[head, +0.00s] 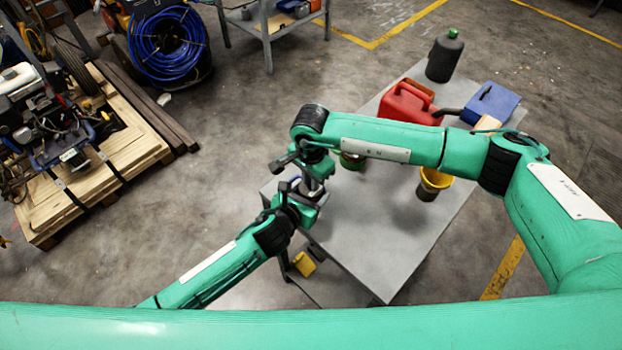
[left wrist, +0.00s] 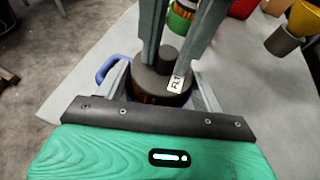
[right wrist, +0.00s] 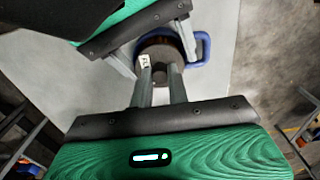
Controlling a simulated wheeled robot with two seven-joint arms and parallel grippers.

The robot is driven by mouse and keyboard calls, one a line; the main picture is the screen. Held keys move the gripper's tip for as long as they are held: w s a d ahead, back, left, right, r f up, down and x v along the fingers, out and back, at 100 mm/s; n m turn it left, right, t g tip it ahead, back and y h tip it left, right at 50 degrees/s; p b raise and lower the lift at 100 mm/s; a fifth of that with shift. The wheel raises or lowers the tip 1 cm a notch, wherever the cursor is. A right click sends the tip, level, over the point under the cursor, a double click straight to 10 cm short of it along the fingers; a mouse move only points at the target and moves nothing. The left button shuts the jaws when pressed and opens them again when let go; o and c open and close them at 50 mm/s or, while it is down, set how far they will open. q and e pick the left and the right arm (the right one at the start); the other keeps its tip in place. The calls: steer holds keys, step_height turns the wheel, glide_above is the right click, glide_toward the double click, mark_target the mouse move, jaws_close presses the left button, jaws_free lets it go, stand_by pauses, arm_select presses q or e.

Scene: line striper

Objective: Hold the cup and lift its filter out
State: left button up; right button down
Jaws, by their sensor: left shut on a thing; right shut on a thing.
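The cup is mostly hidden in the head view; its blue handle (left wrist: 110,68) shows in the left wrist view and also in the right wrist view (right wrist: 203,48). The dark round filter (left wrist: 158,84) with a knob and a white label is at the cup's top. My left gripper (head: 306,193) is shut around the cup from the near side. My right gripper (right wrist: 161,75) reaches down from above, shut on the filter's knob.
The grey table (head: 385,235) also holds a yellow funnel on a dark cup (head: 435,180), a green container (head: 352,161), a red canister (head: 407,102), a blue box (head: 493,103) and a dark bottle (head: 445,57). The table's near part is clear.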

steer(key=shift+r, duration=0.45)
steer(key=shift+r, duration=2.3)
arm_select(q)
steer(key=o, duration=1.1)
steer(key=shift+c, duration=0.2)
steer(key=v, duration=1.2)
